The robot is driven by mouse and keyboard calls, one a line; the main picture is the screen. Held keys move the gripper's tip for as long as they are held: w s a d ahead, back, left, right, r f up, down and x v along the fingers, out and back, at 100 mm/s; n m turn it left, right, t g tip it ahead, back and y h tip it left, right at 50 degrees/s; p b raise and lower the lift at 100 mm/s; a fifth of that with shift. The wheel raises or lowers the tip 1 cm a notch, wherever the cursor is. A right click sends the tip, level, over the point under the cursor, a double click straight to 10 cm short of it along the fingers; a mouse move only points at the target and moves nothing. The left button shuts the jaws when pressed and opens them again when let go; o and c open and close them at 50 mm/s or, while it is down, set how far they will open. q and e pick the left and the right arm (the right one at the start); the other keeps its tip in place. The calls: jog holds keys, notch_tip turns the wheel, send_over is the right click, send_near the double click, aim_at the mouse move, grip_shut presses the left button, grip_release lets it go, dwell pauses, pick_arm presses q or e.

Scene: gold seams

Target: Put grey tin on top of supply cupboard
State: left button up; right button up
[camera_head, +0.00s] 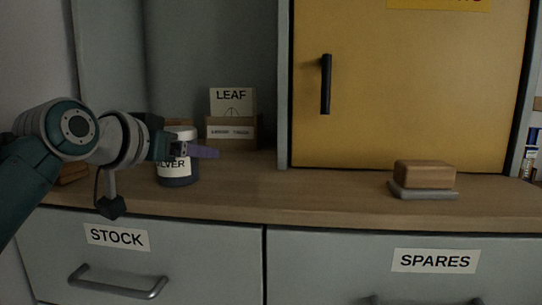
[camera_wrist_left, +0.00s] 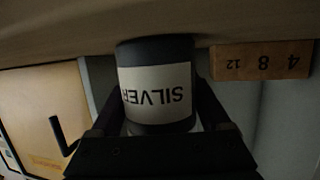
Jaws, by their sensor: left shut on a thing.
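A tin (camera_head: 178,178) with a dark grey body, pale top and white label reading SILVER is upright at the counter's left part. My left gripper (camera_head: 192,151) is shut on it from the left, covering part of the label. In the left wrist view the tin (camera_wrist_left: 156,85) appears upside down between the two dark fingers (camera_wrist_left: 158,112). Its base is at or very near the counter; I cannot tell whether it touches. A cupboard with a yellow door (camera_head: 420,90) and dark handle stands at right; its top is out of view. My right gripper is not in view.
A LEAF card (camera_head: 232,102) and small box (camera_head: 222,132) stand behind the tin. A brown block (camera_head: 425,174) lies on a grey slab (camera_head: 424,193) before the cupboard. The wooden counter (camera_head: 300,195) is clear between. A numbered wooden block (camera_wrist_left: 262,60) is beside the tin.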

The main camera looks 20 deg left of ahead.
pick_arm(q)
jog(key=shift+f, duration=0.1)
jog(key=o, duration=1.4)
jog(key=shift+o, duration=0.2)
